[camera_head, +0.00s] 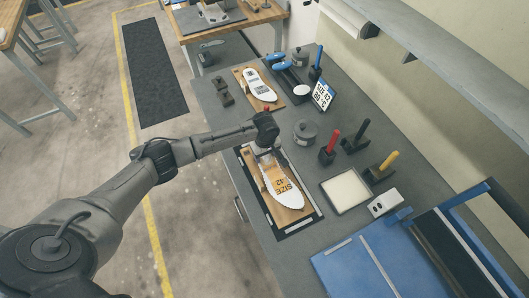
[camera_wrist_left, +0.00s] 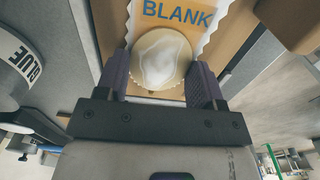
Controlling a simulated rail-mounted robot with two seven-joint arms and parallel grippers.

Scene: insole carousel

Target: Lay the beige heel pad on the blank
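My left gripper (camera_head: 264,154) is low over the far end of the blank. In the left wrist view its two fingers (camera_wrist_left: 160,68) stand at either side of the round beige heel pad (camera_wrist_left: 160,58) and appear to touch its edges. The pad overlaps the blank's end; whether it touches the blank I cannot tell. My right gripper is out of view.
A grey pot (camera_head: 304,133) stands close to the right of my gripper. Beyond are red (camera_head: 328,149), black and yellow-handled tools in holders and a pale tray (camera_head: 346,190). Another insole (camera_head: 259,84) lies on a board farther back.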

